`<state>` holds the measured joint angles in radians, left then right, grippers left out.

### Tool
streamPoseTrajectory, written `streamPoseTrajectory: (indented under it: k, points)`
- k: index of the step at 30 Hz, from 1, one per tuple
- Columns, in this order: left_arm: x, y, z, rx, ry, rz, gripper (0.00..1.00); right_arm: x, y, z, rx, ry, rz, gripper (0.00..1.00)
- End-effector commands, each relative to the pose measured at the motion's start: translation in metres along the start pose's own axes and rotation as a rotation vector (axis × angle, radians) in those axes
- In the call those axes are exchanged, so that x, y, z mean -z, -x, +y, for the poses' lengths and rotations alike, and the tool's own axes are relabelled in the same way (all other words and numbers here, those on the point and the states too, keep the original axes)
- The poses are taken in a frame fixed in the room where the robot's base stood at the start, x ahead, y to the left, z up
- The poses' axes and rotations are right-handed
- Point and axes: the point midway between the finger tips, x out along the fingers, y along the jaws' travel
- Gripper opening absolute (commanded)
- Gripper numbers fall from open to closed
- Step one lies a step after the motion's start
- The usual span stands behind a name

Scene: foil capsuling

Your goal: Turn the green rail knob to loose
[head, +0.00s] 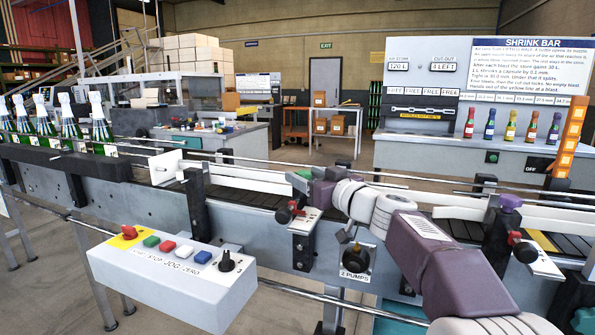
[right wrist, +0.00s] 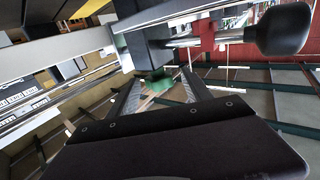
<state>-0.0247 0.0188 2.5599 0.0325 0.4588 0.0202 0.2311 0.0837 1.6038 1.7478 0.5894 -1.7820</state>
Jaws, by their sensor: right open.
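The green rail knob (head: 304,173) is at the guide rail of the conveyor, left of the middle in the head view. My right gripper (head: 308,184) is right at it and hides part of it. In the right wrist view the green knob (right wrist: 153,84) shows between the tips of my two open fingers (right wrist: 161,88). I cannot tell whether the fingers touch it. A black and red lever (head: 287,212) with a white label plate sits just below the knob. The knob's setting cannot be read. My left gripper is not in view.
A purple knob (head: 510,201) stands farther right on the rail. A control box (head: 172,272) with coloured buttons is at the front left. Foil-topped bottles (head: 70,120) stand on the conveyor at far left. In the right wrist view a black ball handle (right wrist: 284,29) is close by at upper right.

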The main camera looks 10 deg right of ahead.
Motion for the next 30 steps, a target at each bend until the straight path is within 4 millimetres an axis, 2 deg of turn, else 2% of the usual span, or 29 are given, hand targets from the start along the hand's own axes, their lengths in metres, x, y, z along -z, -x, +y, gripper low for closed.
streamPoseTrajectory:
  k: [3, 6, 16, 22, 23, 30]
  points:
    - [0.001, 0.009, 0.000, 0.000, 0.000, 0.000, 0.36, 0.002, -0.022, -0.001, 0.002, -0.001, -0.002, 0.58]
    - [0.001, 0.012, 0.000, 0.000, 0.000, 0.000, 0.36, 0.002, -0.034, 0.000, 0.002, 0.000, -0.001, 0.58]
    - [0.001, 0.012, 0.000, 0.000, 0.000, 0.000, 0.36, 0.000, -0.040, 0.000, -0.001, 0.001, 0.000, 0.58]
    - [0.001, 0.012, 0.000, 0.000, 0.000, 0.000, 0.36, 0.000, -0.040, 0.000, 0.000, 0.001, 0.000, 0.02]
    - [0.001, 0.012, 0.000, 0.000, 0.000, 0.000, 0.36, 0.000, -0.040, 0.000, 0.000, 0.001, 0.000, 0.00]
    - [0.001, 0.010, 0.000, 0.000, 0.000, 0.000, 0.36, -0.001, -0.040, 0.000, 0.027, 0.001, 0.000, 0.00]
